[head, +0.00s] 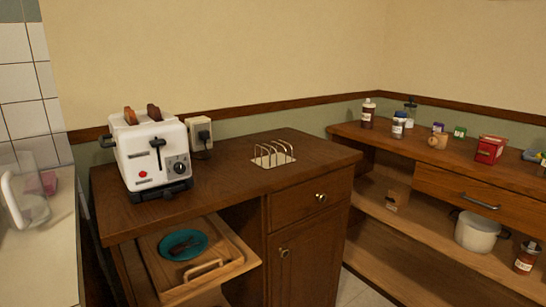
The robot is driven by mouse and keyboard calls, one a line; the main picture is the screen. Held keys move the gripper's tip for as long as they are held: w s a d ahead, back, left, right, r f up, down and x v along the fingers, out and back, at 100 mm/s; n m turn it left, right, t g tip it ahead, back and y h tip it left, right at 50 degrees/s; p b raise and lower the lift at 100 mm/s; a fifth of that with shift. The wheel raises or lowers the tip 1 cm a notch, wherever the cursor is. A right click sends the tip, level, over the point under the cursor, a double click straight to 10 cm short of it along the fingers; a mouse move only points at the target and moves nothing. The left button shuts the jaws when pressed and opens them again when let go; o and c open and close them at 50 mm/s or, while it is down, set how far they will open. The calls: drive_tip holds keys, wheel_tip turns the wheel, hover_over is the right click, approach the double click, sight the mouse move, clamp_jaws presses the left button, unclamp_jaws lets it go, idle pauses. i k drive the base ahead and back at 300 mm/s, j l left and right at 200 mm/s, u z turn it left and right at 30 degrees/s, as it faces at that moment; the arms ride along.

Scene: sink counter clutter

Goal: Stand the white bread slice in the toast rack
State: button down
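The toast rack (273,154), with several thin upright wire loops on a pale base, stands on the wooden cabinet top. Its slots look empty. A white toaster (155,152) stands on the same top to the left. Two slices stick up from its slots: a lighter orange-brown slice (130,116) at left and a darker brown slice (155,114) at right. I see no slice that is plainly white. My gripper is not in view.
The wooden top (228,182) is clear between toaster and rack. A teal plate (200,241) with dark items lies on a pulled-out wooden tray (242,262) below. A socket with plug (202,132) is behind the toaster. Bottles and boxes stand on the right shelf (455,160).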

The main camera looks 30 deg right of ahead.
sight(272, 162)
drive_tip(key=i+l, duration=0.15)
drive_tip(key=l, duration=0.2)
drive_tip(key=i+l+u, duration=0.15)
drive_tip(key=l, duration=0.25)
drive_tip(key=i+l, duration=0.2)
drive_tip(key=l, duration=0.15)
drive_tip(key=i+l+u, duration=0.15)
drive_tip(key=l, duration=0.25)
